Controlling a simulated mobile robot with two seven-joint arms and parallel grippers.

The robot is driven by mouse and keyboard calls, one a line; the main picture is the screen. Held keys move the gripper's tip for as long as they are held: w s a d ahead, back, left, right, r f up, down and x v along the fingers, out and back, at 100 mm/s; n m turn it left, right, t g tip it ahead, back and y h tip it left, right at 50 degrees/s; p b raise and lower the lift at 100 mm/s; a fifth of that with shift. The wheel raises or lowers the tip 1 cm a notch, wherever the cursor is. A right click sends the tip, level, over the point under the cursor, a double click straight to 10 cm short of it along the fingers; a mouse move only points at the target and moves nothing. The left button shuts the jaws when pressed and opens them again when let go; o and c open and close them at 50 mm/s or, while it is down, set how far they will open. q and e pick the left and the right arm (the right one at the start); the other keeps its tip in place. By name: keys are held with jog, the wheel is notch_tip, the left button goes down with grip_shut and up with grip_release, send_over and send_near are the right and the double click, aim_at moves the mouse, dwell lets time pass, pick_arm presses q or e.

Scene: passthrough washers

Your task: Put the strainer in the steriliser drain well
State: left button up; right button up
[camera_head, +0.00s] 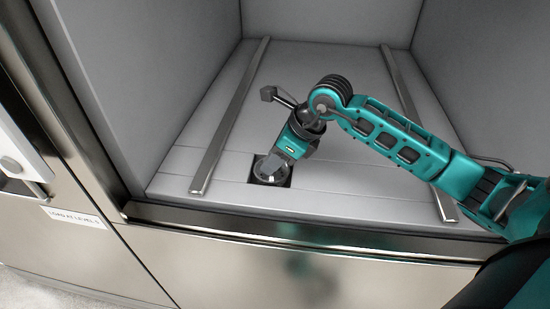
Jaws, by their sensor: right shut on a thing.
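The strainer (271,173) is a round grey metal piece at the square dark drain well (286,182) in the steriliser floor, near the front edge. It sits within the well's outline; I cannot tell how deep it is. My right gripper (274,163) points down over the well and is shut on the strainer. The gripper hides the back part of the strainer and of the well. My left gripper is not in view.
Two metal rails run front to back along the chamber floor, one on the left (230,120) and one on the right (418,130). Grey walls enclose the chamber. A raised metal front sill (300,233) crosses below. The floor between the rails is otherwise clear.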

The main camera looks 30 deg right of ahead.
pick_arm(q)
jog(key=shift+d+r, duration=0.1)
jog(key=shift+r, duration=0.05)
pick_arm(e)
jog(key=shift+f, duration=0.1)
jog(key=shift+f, duration=0.15)
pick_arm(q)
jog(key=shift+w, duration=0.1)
pick_arm(e)
jog(key=o, duration=1.1)
